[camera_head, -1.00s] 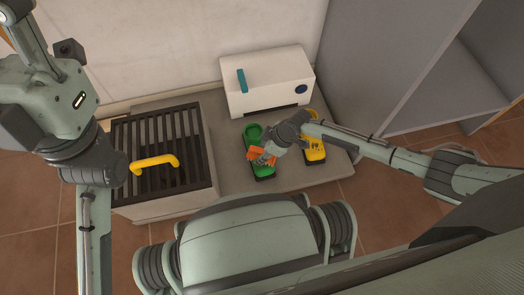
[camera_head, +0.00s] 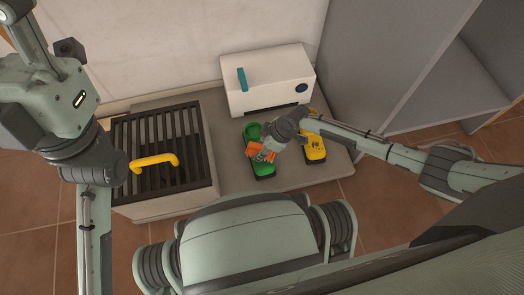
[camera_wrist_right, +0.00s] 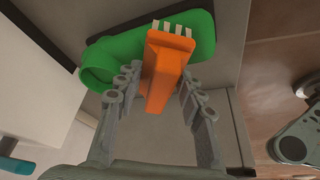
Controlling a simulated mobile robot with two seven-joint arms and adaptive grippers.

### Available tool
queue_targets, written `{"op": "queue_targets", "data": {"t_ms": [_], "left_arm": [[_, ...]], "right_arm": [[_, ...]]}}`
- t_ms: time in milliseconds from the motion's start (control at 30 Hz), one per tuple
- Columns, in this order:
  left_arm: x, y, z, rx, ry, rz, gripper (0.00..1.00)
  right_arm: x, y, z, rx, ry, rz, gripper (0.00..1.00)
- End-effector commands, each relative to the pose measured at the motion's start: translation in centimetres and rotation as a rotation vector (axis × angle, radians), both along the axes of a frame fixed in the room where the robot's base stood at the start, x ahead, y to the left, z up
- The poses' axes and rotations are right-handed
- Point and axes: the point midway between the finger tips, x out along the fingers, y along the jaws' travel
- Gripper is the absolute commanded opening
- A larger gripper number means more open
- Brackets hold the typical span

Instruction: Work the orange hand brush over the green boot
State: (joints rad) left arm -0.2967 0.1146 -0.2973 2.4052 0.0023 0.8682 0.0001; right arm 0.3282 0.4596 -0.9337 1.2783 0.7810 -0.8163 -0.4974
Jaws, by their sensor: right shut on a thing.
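The green boot (camera_head: 264,171) lies on the grey slab, with its round open end (camera_head: 252,131) toward the white box. In the right wrist view, the boot (camera_wrist_right: 125,52) crosses the top of the picture. My right gripper (camera_head: 268,154) is shut on the orange hand brush (camera_head: 258,145). In the wrist view, the fingers of my right gripper (camera_wrist_right: 158,84) stand on both sides of the orange brush (camera_wrist_right: 166,66). Its pale bristles overlap the boot's side; I cannot tell whether they touch. My left arm is at the left, its gripper out of view.
The white box (camera_head: 267,80) with a teal handle (camera_head: 241,79) is behind. A dark grate (camera_head: 188,140) with a yellow handle (camera_head: 155,162) is at left. A grey shelf unit (camera_head: 420,85) stands right.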

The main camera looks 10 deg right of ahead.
Motion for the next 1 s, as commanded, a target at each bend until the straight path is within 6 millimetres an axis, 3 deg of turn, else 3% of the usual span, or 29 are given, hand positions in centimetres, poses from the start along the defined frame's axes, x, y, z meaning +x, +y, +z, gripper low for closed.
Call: {"op": "queue_targets", "data": {"t_ms": [467, 1000], "left_arm": [[0.0, 0.0, 1.9, 0.0, 0.0, 0.0, 0.4], [0.0, 0.0, 0.3, 0.0, 0.0, 0.0, 0.4]], "right_arm": [[-2.3, -0.3, 0.2, -0.002, -0.001, -0.001, 0.15], [0.1, -0.1, -0.1, -0.002, -0.002, -0.001, 0.15]]}}
